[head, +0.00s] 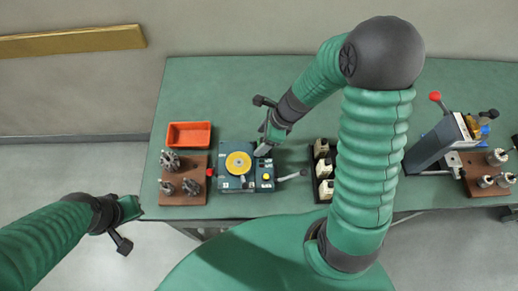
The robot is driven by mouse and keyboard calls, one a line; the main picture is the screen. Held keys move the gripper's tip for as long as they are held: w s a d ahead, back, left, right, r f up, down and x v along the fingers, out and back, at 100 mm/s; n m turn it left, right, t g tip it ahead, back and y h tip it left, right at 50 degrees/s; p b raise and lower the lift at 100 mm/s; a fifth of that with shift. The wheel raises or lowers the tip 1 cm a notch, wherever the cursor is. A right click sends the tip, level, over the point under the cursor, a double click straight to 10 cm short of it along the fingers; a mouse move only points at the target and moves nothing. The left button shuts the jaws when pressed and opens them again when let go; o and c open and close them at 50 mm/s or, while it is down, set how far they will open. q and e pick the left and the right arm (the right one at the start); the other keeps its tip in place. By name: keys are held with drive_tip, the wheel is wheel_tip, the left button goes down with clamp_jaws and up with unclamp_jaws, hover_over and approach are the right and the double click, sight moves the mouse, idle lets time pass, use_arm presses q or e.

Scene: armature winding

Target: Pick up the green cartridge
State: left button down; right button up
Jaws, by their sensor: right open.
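I cannot pick out a green cartridge for certain. A black rack (313,165) holds several pale blocks (325,170) right of the middle of the table; they may be cartridges, and my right arm passes close by them. My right gripper (262,151) is open and points down at the back right corner of a green machine (232,185) with a yellow disc (238,163). Whether anything lies between its fingers is too small to tell. My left gripper (132,208) is off the table's front left edge, away from everything; its jaws do not show clearly.
On the green table (225,85), an orange bin (189,135) and a brown board (186,197) with metal parts stand at the left. A grey press (433,147) and another board (483,170) stand at the right. The table's back is clear.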

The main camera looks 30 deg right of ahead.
drive_tip(key=f, duration=0.2)
drive_tip(key=shift+d+f, duration=0.2)
drive_tip(key=shift+f, duration=0.2)
drive_tip(key=shift+w+d+f, duration=0.2)
drive_tip(key=shift+d, duration=0.3)
drive_tip(key=shift+c, duration=0.5)
drive_tip(key=shift+s+a+r, duration=0.1)
drive_tip(key=shift+a+r, duration=0.1)
drive_tip(key=shift+a, duration=0.5)
drive_tip(key=c, duration=1)
drive_tip(key=shift+d, duration=0.1)
clamp_jaws()
use_arm(q)
drive_tip(key=shift+d+f, duration=0.25)
drive_tip(key=shift+d, duration=0.5)
use_arm(e)
drive_tip(key=shift+d+f, duration=0.1)
drive_tip(key=shift+d, duration=0.2)
